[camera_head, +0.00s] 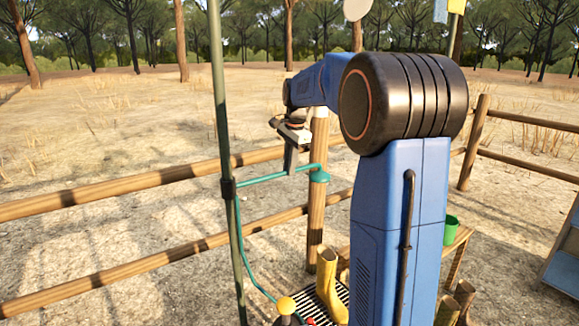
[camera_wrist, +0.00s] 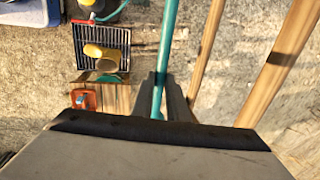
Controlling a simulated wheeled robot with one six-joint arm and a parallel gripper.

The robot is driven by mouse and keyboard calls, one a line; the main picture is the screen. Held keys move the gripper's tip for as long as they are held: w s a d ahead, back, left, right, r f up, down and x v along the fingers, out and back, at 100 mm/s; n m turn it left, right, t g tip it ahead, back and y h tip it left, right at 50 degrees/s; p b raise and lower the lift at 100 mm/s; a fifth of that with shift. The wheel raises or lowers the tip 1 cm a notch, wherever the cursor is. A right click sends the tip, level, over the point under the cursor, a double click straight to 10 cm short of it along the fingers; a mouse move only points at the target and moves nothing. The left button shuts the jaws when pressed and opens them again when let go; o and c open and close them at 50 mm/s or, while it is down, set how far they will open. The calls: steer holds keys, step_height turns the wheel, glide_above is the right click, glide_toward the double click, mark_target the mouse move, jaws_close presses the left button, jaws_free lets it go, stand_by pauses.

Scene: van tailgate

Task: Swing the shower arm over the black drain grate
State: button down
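The teal shower arm (camera_head: 262,178) reaches right from a black clamp on the green pole (camera_head: 222,120) and ends in a round teal shower head (camera_head: 319,176). My gripper (camera_head: 290,170) is at the arm's outer part, pointing down. In the wrist view the teal bar (camera_wrist: 168,40) runs between my two dark fingers (camera_wrist: 160,92), which appear closed on it. The black drain grate (camera_wrist: 118,68) lies on the ground, left of the bar in that view. The head view shows part of the grate (camera_head: 341,292), the rest hidden by boots and my arm.
Yellow boots (camera_head: 327,283) lie or stand on the grate. A wooden rail fence (camera_head: 316,225) runs behind. A wooden bench with a green bucket (camera_head: 451,230) is at right. A yellow-topped item (camera_head: 286,306) stands near the pole base. A teal hose hangs along the pole.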

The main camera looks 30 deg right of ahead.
steer(key=shift+s, duration=0.1)
steer(key=s+a+m+h, duration=0.1)
steer(key=s+a+m, duration=0.3)
steer(key=s+m, duration=0.3)
steer(key=shift+s, duration=2.7)
steer(key=c, duration=1.7)
jaws_free()
steer(key=v, duration=1.7)
steer(key=shift+w+a+r, duration=0.1)
steer(key=shift+w+r, duration=0.05)
steer(key=shift+r, duration=0.1)
